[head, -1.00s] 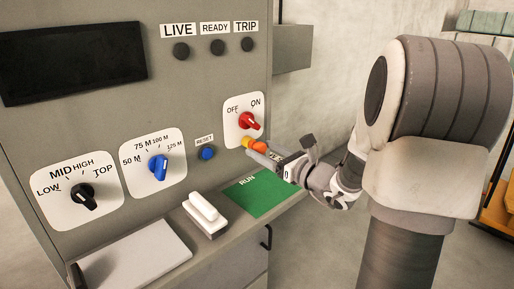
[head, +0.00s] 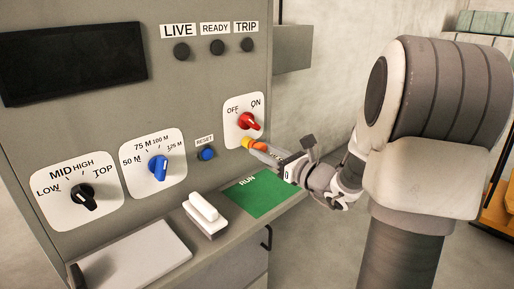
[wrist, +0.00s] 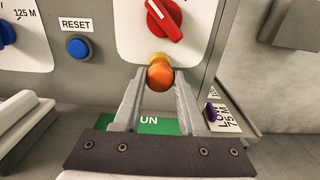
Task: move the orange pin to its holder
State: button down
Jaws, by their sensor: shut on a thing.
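The orange pin (head: 258,146) is between the fingertips of my gripper (head: 264,152), just below the red OFF/ON knob (head: 249,121). In the wrist view the orange pin (wrist: 160,75) shows its round end toward me, and my gripper (wrist: 158,85) is shut on it. A yellow round piece (wrist: 159,58) sits right behind the pin, at the lower edge of the white knob plate; it also shows in the head view (head: 247,142). I cannot tell whether pin and yellow piece touch. No labelled holder can be made out with certainty.
A blue RESET button (head: 207,153) is left of the pin. A green RUN mat (head: 256,194) and a white block (head: 204,212) lie on the ledge below. In the wrist view a purple piece (wrist: 212,112) and labels are at the right.

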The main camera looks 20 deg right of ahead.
aim_at(263, 150)
jog(key=shift+s+d, duration=0.25)
jog(key=shift+s, duration=0.45)
jog(key=shift+v, duration=1.85)
jog(key=v, duration=0.4)
jog(key=shift+s, duration=0.1)
